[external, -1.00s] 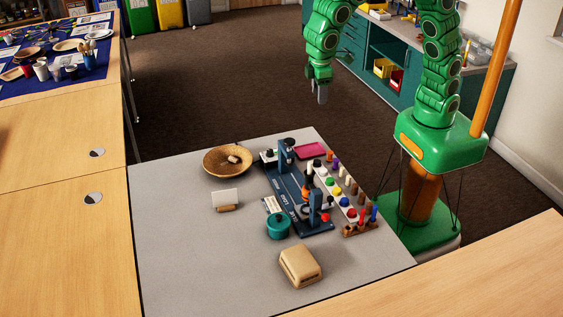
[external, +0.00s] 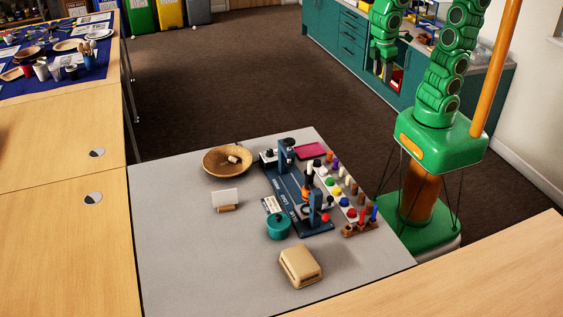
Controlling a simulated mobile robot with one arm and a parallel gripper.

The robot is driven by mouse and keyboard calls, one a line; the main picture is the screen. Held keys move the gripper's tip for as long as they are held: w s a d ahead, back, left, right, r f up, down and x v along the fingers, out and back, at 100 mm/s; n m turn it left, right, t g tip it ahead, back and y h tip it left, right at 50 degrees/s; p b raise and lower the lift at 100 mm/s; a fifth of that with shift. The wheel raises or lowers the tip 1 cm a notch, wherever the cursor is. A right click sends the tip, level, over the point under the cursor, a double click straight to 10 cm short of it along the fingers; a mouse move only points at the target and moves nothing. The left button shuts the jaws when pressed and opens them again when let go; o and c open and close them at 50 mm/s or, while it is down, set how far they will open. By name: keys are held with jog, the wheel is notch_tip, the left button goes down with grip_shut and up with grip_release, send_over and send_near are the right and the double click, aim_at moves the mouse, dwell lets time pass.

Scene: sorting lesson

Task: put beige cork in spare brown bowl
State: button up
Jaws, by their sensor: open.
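A brown bowl (external: 213,168) stands at the far left of the grey table. A small beige cork (external: 233,159) lies inside it, toward its right side. My gripper (external: 383,77) is open and empty, raised in the air beyond the table at the upper right, well away from the bowl and cork.
The grey table (external: 180,250) also holds a white card in a stand (external: 225,199), a teal pot (external: 278,226), a beige box (external: 300,267), a blue rack (external: 285,190), a pink tray (external: 311,151) and several coloured pegs. The table's front left is clear.

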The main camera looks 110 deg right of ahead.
jog(key=s+f, duration=0.2)
jog(key=s, duration=0.9)
jog(key=shift+s+d+f, duration=0.15)
jog(key=shift+s+d, duration=0.05)
jog(key=shift+s, duration=0.15)
jog(key=shift+o, duration=0.2)
